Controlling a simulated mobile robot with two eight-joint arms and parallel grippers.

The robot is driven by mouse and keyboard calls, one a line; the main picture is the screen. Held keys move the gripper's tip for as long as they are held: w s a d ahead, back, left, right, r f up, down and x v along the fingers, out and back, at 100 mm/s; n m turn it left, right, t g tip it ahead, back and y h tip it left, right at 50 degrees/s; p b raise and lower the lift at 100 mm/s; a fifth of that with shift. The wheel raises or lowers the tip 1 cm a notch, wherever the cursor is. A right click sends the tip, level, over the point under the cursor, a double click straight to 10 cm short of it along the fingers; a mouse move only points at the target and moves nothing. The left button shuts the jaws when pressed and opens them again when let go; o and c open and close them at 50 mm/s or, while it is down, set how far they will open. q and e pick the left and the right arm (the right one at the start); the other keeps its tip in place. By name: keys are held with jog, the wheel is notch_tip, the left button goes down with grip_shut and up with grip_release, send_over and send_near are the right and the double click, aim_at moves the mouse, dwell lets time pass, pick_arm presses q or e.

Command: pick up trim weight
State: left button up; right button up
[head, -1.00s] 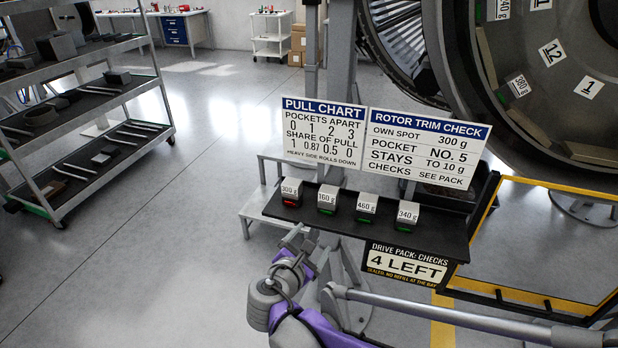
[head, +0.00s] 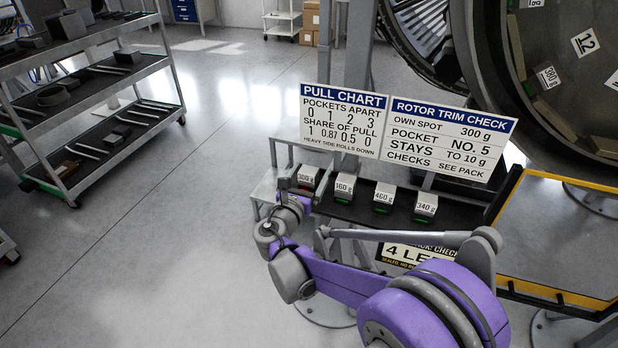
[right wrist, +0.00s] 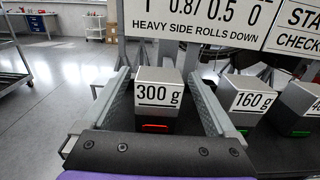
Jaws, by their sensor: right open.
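Several grey trim weights stand in a row on a dark shelf below the signs. The 300 g weight (head: 307,177) is at the left end, then the 160 g (head: 344,187), 460 g (head: 383,196) and 340 g (head: 425,206) weights. My right gripper (head: 294,190) is at the left end of the row. In the right wrist view its open fingers (right wrist: 158,95) stand on either side of the 300 g weight (right wrist: 155,95), which shows a red light. The 160 g weight (right wrist: 248,98) is just outside the right finger, with a green light. My left gripper is not in view.
A pull chart sign (head: 343,120) and a rotor trim check sign (head: 448,140) stand right behind the weights. A yellow-edged frame (head: 560,291) is at the right. A grey shelf rack (head: 95,130) stands at the left, with clear floor between.

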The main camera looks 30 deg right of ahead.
jog(key=x, duration=0.2)
jog(key=shift+w+d, duration=0.15)
jog(key=shift+w, duration=0.2)
jog(key=shift+s, duration=0.15)
jog(key=shift+c, duration=1)
grip_shut()
